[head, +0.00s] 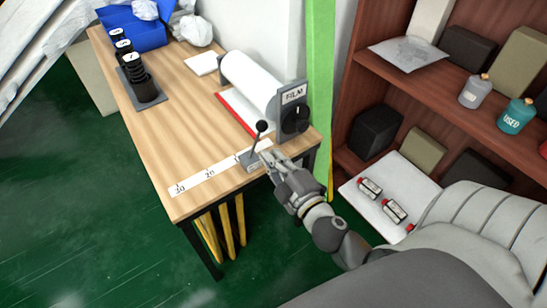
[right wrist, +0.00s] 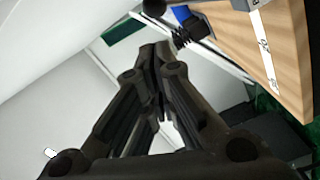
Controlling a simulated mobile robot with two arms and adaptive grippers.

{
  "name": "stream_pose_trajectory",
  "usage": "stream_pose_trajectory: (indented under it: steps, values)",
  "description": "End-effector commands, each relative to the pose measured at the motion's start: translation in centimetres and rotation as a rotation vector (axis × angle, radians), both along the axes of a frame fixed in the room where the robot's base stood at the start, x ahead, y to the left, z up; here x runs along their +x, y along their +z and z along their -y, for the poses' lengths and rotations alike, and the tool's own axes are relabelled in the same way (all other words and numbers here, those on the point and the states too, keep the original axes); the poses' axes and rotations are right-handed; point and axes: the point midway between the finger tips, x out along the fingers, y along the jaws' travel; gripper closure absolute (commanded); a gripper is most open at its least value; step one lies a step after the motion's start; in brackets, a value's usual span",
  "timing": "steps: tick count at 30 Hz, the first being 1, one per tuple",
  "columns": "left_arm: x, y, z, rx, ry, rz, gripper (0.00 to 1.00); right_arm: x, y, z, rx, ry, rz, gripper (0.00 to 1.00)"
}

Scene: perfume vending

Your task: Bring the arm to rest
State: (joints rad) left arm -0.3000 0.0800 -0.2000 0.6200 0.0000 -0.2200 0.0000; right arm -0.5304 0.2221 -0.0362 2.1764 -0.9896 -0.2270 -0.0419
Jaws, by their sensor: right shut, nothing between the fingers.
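My right gripper (head: 276,164) is at the right front corner of the wooden table, close to a small lever with a black ball knob (head: 261,127). From the head view I cannot tell whether it touches the lever's base. In the right wrist view the fingers of my right gripper (right wrist: 155,52) are closed together with nothing between them. My left gripper is in neither view.
The wooden table (head: 190,120) bears a film roll (head: 252,85), a ruler strip (head: 205,178) and black round weights (head: 142,84). A brown shelf (head: 400,75) with bottles stands right, above a white tray (head: 355,204) holding small vials. Green floor (head: 75,200) lies open at left.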

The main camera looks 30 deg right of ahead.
Motion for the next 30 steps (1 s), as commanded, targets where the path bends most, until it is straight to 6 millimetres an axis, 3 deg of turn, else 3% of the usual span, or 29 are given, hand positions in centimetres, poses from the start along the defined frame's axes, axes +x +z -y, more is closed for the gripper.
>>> stream_pose_trajectory:
  steps: [14,17,20,26,30]
  values:
    - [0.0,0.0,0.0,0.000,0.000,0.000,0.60,0.0,0.0,0.0,0.000,0.001,0.000,1.00]
    - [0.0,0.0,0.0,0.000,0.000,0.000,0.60,0.1,-1.0,0.0,0.012,-0.001,-0.019,1.00]
    - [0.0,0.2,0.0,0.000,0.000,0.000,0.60,0.1,-4.6,0.2,0.056,-0.010,-0.088,1.00]
    - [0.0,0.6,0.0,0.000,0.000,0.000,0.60,-1.7,-18.2,0.3,0.239,-0.065,-0.354,1.00]
    - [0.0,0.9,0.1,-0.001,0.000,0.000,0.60,-5.4,-27.8,-0.1,0.375,-0.132,-0.552,1.00]
